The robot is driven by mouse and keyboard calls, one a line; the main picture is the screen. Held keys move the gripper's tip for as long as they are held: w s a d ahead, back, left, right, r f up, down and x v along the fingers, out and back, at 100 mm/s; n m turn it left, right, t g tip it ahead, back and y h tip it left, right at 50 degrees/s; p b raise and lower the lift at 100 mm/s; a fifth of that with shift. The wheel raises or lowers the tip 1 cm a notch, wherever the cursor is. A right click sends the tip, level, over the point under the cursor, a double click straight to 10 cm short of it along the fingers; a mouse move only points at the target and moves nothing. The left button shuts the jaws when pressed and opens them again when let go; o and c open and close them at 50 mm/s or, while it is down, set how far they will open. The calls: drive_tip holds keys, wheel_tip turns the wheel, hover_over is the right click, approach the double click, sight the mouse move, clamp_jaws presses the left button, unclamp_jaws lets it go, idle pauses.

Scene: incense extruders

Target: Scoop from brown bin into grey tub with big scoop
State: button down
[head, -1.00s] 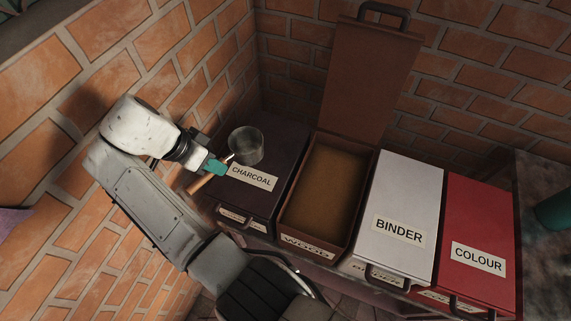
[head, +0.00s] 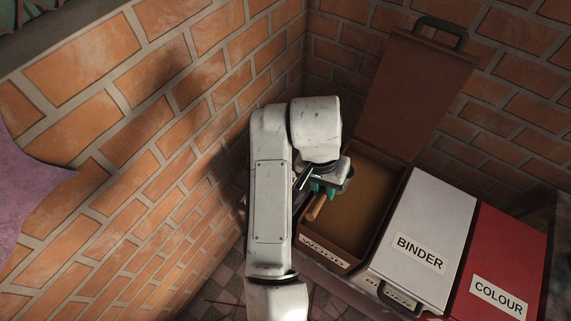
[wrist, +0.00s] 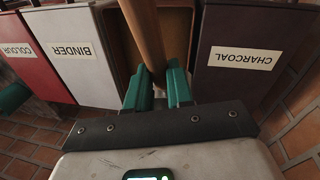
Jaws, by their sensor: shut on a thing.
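The brown bin (head: 372,187), labelled WOOD, stands with its lid (head: 412,95) raised, and brown powder (head: 378,195) lies inside. My gripper (head: 327,188) is at the bin's left side in the head view, over or close to its left edge. In the wrist view its green fingers (wrist: 158,88) are shut on the wooden handle (wrist: 142,35) of the big scoop. The handle end (head: 316,208) also shows in the head view. The scoop's bowl is mostly hidden by my wrist, so its contents cannot be told. The grey tub is not identifiable in either view.
The closed white BINDER bin (head: 425,225) and closed red COLOUR bin (head: 505,265) stand to the right of the brown bin. The dark CHARCOAL bin (wrist: 240,50) is on its other side, hidden behind my arm in the head view. Brick walls stand close behind and left.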

drive_tip(key=s+d+g, duration=0.1)
drive_tip(key=s+d, duration=0.3)
drive_tip(key=d, duration=0.3)
drive_tip(key=w+d+f+b, duration=0.2)
drive_tip(key=w+f+b, duration=0.45)
drive_tip(key=f, duration=0.35)
drive_tip(key=w+d+f+b, duration=0.3)
drive_tip(key=w+f+b, duration=0.2)
drive_tip(key=f+b, duration=0.3)
drive_tip(key=s+a+r+t+p, duration=0.2)
drive_tip(key=s+r+p, duration=0.4)
drive_tip(key=p, duration=0.1)
drive_tip(key=s+a+r+t+h+p, duration=0.1)
drive_tip(key=s+a+r+t+p, duration=0.1)
drive_tip(key=s+r+p, duration=0.4)
drive_tip(key=shift+s+a+t+h+p, duration=0.3)
drive_tip(key=shift+a+t+p, duration=0.1)
drive_tip(key=shift+a+p, duration=0.4)
idle(1.0)
